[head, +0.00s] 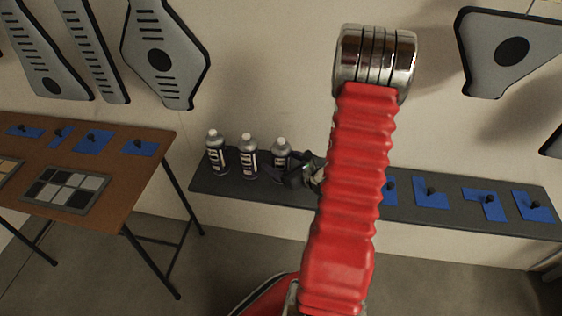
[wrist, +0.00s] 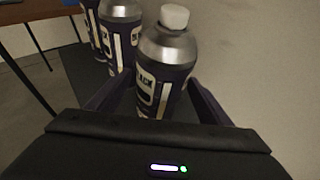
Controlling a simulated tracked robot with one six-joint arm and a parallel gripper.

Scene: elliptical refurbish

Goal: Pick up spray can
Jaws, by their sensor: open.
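Three dark spray cans with silver shoulders and white caps stand upright in a row on a dark shelf (head: 250,187). They are the left can (head: 216,153), the middle can (head: 248,155) and the right can (head: 281,155). My gripper (head: 275,170) is at the right can, its far part partly hidden by my red arm. In the wrist view the right can (wrist: 167,62) stands between the two open fingers, its lower part hidden by the gripper body. I cannot tell whether the fingers touch it. The middle can (wrist: 120,35) shows just to its left.
A brown table (head: 135,175) with blue pads and a palette tray (head: 66,189) stands at the left. Blue pads with dark knobs (head: 431,192) lie on the shelf at the right. Grey panels (head: 163,55) hang on the wall behind.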

